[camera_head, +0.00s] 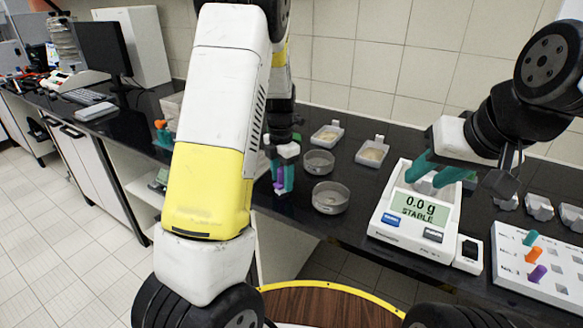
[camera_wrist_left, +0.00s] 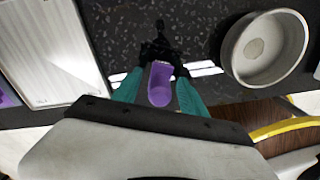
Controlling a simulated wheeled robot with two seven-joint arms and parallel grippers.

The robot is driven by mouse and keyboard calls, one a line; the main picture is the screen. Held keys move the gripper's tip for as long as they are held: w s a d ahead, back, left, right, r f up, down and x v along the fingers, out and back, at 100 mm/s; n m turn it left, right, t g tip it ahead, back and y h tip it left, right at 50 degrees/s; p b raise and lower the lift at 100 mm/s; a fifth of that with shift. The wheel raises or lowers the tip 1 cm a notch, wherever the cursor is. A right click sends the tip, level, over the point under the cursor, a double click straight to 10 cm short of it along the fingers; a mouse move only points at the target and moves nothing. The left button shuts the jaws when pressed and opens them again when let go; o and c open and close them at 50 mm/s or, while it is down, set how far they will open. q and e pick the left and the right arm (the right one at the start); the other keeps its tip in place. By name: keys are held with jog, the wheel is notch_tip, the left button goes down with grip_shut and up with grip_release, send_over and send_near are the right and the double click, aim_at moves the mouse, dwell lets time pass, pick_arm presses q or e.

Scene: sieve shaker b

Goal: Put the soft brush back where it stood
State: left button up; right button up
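The soft brush appears to be the purple-handled tool (camera_head: 279,176) in my left gripper (camera_head: 283,184), low over the dark bench. In the left wrist view the purple handle (camera_wrist_left: 160,83) sits between the teal fingers of the left gripper (camera_wrist_left: 159,76), which are closed on it. A dark shape lies beyond the handle there; I cannot tell whether it is bristles or shadow. An orange and teal item (camera_head: 161,131) stands left of my left arm, partly hidden by it. My right gripper (camera_head: 434,174) is over the scale, its teal fingers apart and empty.
The scale (camera_head: 408,222) reads 0.0 g. Two round sieves or dishes (camera_head: 330,198) (camera_head: 319,162) stand right of my left gripper. A white board (camera_head: 535,268) with teal, orange and purple pegs lies at the right. Small trays (camera_head: 371,154) stand behind.

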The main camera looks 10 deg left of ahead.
pick_arm(q)
jog(key=shift+r, duration=0.1)
notch_tip(320, 180, up, 12)
jog(key=shift+f, duration=0.1)
jog(key=s+d+r+m+t+h, duration=0.1)
jog(key=s+r+m+t, duration=0.2)
jog(key=s+m, duration=0.9)
jog(key=s+d+r+m+t+h, duration=0.1)
jog(key=s+r+m+t, duration=0.2)
jog(key=s+r+m, duration=0.4)
jog(key=s+m, duration=0.5)
jog(key=m, duration=0.4)
jog(key=shift+s, duration=0.15)
